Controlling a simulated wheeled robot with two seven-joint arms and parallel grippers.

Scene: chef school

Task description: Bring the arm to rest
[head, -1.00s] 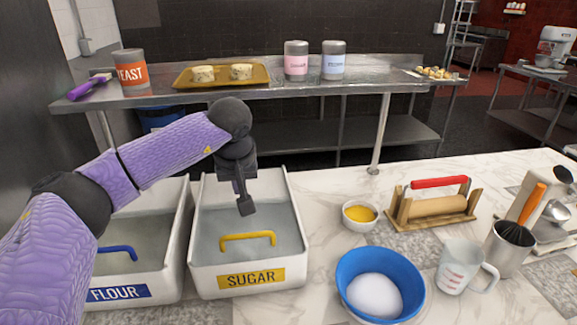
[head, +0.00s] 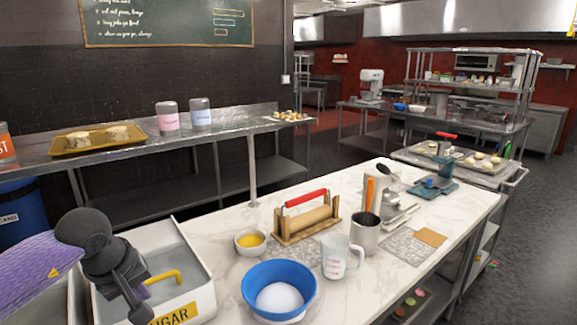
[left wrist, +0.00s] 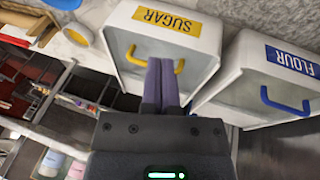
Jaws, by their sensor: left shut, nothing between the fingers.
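My left arm comes in from the left in the head view, and its gripper (head: 142,310) hangs over the sugar bin (head: 201,303). Its fingers are together with nothing between them, which the left wrist view also shows (left wrist: 162,75). The bin is white with a yellow handle (head: 163,278) and a yellow SUGAR label, partly hidden by my arm. In the left wrist view the fingers overlap the image of the sugar bin (left wrist: 207,30); contact cannot be told. My right gripper is not in view.
The flour bin (left wrist: 285,80) stands beside the sugar bin. On the marble counter (head: 395,195) are a blue bowl (head: 255,302), a yellow-filled bowl (head: 238,246), a rolling pin in a stand (head: 308,218), a measuring cup (head: 336,262) and a metal utensil pot (head: 365,238). A steel shelf stands behind.

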